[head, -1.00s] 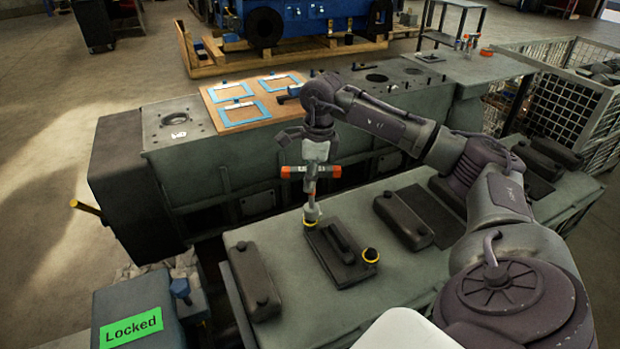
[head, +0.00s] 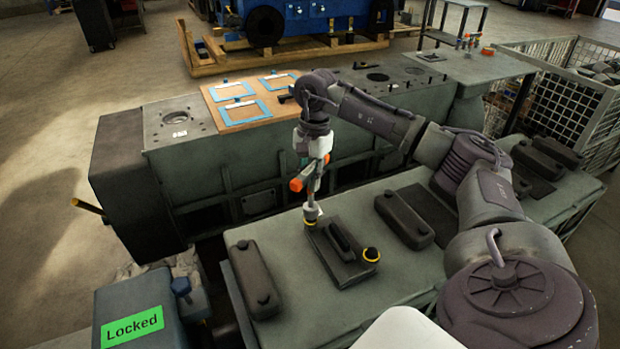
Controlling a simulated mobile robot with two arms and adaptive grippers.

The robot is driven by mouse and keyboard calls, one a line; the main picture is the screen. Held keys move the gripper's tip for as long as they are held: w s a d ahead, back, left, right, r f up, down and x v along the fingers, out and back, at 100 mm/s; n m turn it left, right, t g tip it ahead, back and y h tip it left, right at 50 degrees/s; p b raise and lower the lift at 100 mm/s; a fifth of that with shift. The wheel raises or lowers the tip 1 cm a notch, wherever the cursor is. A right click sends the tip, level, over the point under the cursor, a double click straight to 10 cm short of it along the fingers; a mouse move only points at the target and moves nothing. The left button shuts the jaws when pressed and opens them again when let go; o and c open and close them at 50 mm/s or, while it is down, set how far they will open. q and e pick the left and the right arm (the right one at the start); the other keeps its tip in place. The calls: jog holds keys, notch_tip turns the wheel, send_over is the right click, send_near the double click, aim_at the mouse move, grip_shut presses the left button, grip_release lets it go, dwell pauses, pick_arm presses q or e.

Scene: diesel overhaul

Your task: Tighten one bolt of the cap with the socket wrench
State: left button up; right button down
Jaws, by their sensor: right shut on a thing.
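The cap (head: 350,262) is a dark block with a raised ridge, on a flat dark plate on the green-grey engine top. The bolt there is hidden by the socket. My right gripper (head: 314,160) is above the cap, shut on the wrench near its handle; its fingertips are partly hidden. My left gripper is not in view.
Dark covers (head: 256,280) flank the cap on both sides along the engine top (head: 300,325). Behind is a second engine block (head: 180,165) with a wooden board (head: 218,112) holding blue-framed sheets. A wire crate (head: 575,95) stands at right. A green "Locked" sign (head: 132,327) is front left.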

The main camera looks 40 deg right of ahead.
dwell(0.4)
jog(key=shift+f+b, duration=0.55)
jog(key=shift+f, duration=0.15)
jog(key=m, duration=0.3)
jog(key=shift+d, duration=0.1)
jog(key=m+t, duration=0.1)
jog(key=m, duration=0.4)
jog(key=shift+n, duration=0.4)
jog(key=c, duration=1.7)
grip_release()
grip_shut()
